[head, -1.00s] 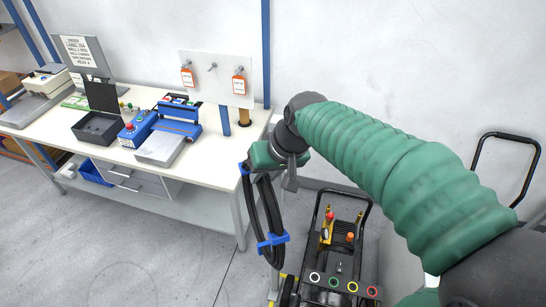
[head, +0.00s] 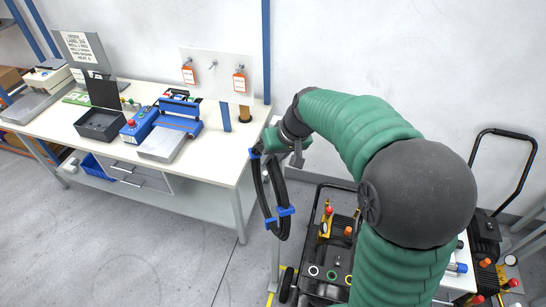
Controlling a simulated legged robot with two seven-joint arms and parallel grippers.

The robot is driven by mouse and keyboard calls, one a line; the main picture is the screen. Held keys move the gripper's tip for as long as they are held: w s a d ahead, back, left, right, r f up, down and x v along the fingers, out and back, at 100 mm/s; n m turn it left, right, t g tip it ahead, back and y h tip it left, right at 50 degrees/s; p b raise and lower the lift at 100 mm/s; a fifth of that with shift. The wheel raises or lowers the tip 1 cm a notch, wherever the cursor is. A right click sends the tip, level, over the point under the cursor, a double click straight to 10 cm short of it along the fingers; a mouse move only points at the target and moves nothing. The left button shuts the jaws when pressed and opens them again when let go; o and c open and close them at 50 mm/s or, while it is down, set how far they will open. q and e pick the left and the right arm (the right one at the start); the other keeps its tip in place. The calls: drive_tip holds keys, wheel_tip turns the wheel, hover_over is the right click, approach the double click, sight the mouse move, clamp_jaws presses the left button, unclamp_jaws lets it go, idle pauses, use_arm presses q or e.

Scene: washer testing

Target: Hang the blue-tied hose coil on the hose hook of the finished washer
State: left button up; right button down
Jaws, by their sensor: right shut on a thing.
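The blue-tied hose coil (head: 281,191) is a black loop with blue ties, hanging from my right gripper (head: 262,150), which is shut on it near its top. The coil hangs in the air to the right of the bench's front corner. A washer (head: 334,243) with a black frame, a yellow part and coloured rings stands on the floor below and right of the coil. My right arm covers part of it. I cannot make out the hose hook. My left gripper is not in view.
The white bench (head: 215,158) reaches to just left of the coil. It bears a blue machine (head: 178,117), a black tray (head: 99,124) and a pegboard with orange tags (head: 218,75). Another black-handled machine (head: 485,228) stands at the right. The floor at lower left is clear.

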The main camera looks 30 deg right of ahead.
drive_tip(key=shift+f, duration=0.5)
drive_tip(key=shift+f, duration=0.3)
drive_tip(key=c, duration=1.1)
unclamp_jaws()
drive_tip(key=shift+s, duration=0.1)
